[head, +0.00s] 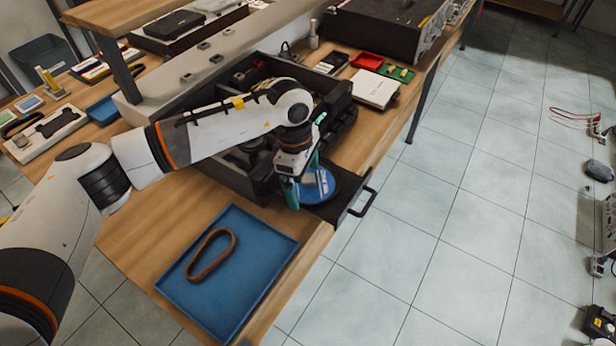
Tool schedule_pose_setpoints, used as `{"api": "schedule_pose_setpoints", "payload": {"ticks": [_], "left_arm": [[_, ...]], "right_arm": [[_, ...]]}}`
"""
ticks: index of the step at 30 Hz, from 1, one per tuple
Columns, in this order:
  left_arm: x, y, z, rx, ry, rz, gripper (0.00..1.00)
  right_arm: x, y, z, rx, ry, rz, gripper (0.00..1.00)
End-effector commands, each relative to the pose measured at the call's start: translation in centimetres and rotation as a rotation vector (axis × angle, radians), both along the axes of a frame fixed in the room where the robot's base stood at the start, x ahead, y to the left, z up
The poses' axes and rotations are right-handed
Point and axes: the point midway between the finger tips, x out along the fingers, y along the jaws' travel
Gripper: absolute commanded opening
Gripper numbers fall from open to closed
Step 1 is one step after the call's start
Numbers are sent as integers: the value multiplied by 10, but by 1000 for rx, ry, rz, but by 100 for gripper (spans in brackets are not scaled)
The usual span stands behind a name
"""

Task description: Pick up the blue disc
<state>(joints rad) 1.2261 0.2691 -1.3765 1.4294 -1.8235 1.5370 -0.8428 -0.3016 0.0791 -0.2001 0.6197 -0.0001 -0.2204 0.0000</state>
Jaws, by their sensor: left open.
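The blue disc (319,187) has pale lettering and lies in the open black drawer (341,206) of the dark unit on the wooden bench. My left gripper (306,186) comes in from the left and points down at the disc's left side. Its teal fingers are apart, one in front of the disc and one behind. Part of the disc is hidden by the gripper, and I cannot tell whether the fingers touch it. My right gripper is not in view.
A blue tray (272,231) with a brown belt loop (196,262) lies at the bench front. The drawer handle (364,201) juts over the bench edge. A white box (376,88) and a red tray (367,61) stand behind. The tiled floor at right is mostly clear.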

Motion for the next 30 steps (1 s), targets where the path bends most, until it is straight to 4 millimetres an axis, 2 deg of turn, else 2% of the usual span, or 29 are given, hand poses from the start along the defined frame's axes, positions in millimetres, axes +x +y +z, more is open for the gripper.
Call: {"api": "schedule_pose_setpoints", "payload": {"ticks": [3, 9, 17, 20, 21, 27, 30], "left_arm": [[-1, -1, -6, 0, 1, 0, 96], [0, -1, -7, 0, 0, 0, 95], [0, -1, -6, 0, 0, 0, 52], [0, -1, -6, 0, 0, 0, 51], [0, -1, -6, 0, 0, 0, 47], [0, -1, -5, 0, -1, 0, 47], [1, -1, 3, -2, -4, -1, 47]], "right_arm": [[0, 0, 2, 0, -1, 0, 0], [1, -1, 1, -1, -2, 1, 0], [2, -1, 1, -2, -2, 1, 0], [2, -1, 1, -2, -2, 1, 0], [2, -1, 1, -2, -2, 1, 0], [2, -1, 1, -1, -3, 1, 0], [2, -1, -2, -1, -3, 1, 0]]}}
